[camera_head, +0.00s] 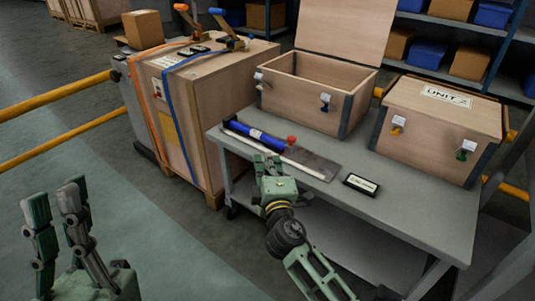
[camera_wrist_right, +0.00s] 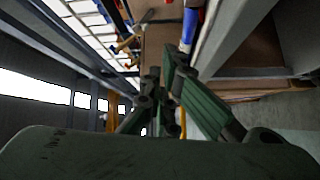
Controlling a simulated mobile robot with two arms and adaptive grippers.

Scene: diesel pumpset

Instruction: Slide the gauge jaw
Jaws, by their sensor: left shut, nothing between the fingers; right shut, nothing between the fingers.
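The gauge is a grey plate (camera_head: 308,163) with a blue cylindrical part (camera_head: 254,135) and a red knob (camera_head: 291,140), lying along the left edge of the grey bench. I cannot tell which part is the jaw. My right gripper (camera_head: 268,160) is shut and empty at the near side of the gauge, over its pale front edge; contact is unclear. The blue part also shows beyond the fingers in the right wrist view (camera_wrist_right: 188,30). My left gripper (camera_head: 57,195) is shut and empty, raised over the floor at the left, away from the bench.
The bench (camera_head: 420,205) also holds a small black label plate (camera_head: 361,185), an open wooden box (camera_head: 300,97) and a closed box marked UNIT 2 (camera_head: 440,115). A strapped wooden crate (camera_head: 210,110) stands left of the bench. Yellow rails (camera_head: 60,92) run at the left.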

